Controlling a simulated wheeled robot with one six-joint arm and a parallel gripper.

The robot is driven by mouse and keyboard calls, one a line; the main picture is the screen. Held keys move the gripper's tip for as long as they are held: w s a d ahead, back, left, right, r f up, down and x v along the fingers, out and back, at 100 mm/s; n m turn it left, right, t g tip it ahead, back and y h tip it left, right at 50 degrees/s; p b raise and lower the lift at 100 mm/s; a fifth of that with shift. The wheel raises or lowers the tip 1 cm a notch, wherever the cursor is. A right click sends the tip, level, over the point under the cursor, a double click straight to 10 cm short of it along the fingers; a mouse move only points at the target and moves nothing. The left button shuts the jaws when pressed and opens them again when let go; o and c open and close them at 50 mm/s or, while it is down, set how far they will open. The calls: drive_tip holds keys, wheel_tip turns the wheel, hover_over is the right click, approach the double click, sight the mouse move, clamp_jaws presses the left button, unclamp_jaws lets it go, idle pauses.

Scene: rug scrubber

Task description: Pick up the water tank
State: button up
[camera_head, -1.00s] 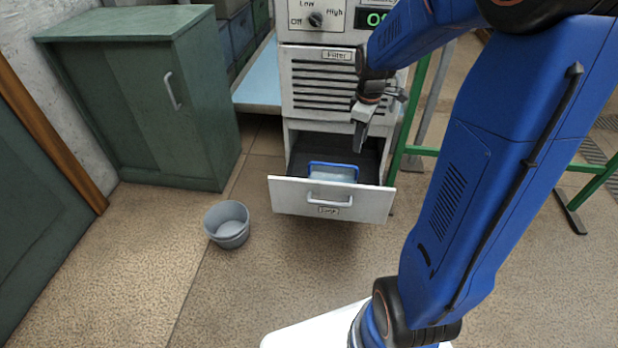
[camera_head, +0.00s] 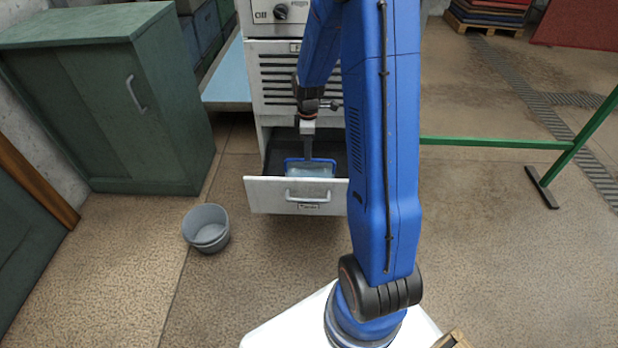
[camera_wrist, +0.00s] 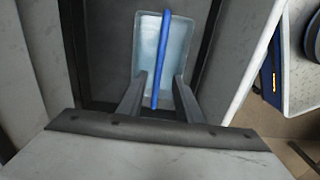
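The water tank (camera_head: 318,173) is a pale translucent box with a blue handle. It sits inside the open lower drawer (camera_head: 262,190) of the grey machine. My gripper (camera_head: 308,157) points down into the drawer, at the tank's handle. In the wrist view, the tank (camera_wrist: 179,50) lies ahead of my gripper (camera_wrist: 160,78), with the blue handle running between the two fingers. The fingers are apart, one on each side of the handle, and I see no contact. The exact height of the fingertips above the tank is hard to tell.
A grey bucket (camera_head: 206,228) stands on the floor left of the drawer. A green cabinet (camera_head: 110,100) is at the left. A green rail (camera_head: 490,143) stands at the right. The floor in front of the drawer is clear.

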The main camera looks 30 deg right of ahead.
wheel_tip(320, 180, down, 5)
drive_tip(key=shift+r, duration=0.1)
drive_tip(key=shift+d+f, duration=0.2)
drive_tip(key=shift+f, duration=1.1)
drive_tip(key=shift+d+f, duration=0.15)
drive_tip(key=shift+f, duration=1.1)
clamp_jaws()
